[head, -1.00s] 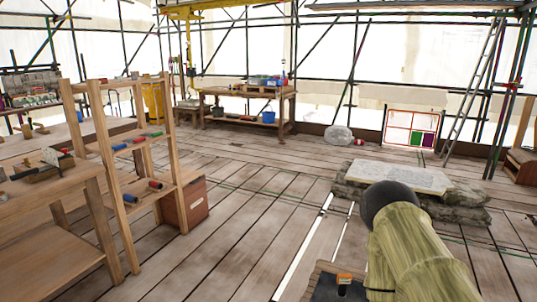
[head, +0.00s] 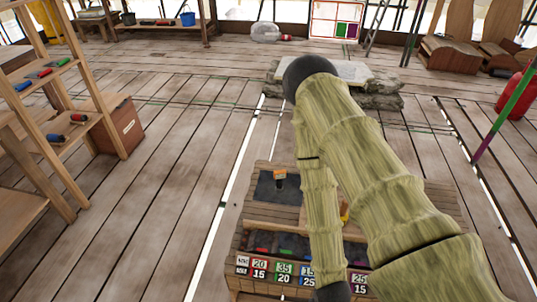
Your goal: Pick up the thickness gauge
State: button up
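I cannot pick out the thickness gauge with certainty. A small upright thing with an orange top and a dark body (head: 280,179) stands on a dark pad on the wooden workbox (head: 252,222) in front of me; it is too small to name surely. A yellow-orange thing (head: 344,212) shows partly behind my arm on the same box. My arm crosses the right half of the view and hides much of the box. My gripper is out of view, below the bottom edge or hidden.
The box front carries numbered colour labels (head: 284,272), with coloured pieces in a slot above. A wooden shelf (head: 85,118) with coloured cylinders stands at left. A stone slab (head: 350,72) lies on rough blocks beyond my arm. The plank floor between shelf and box is clear.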

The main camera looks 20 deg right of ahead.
aim_at(279, 176)
jog(key=k, duration=1.2)
jog(key=z, duration=0.7)
jog(key=i, duration=1.25)
jog(key=u, duration=0.35)
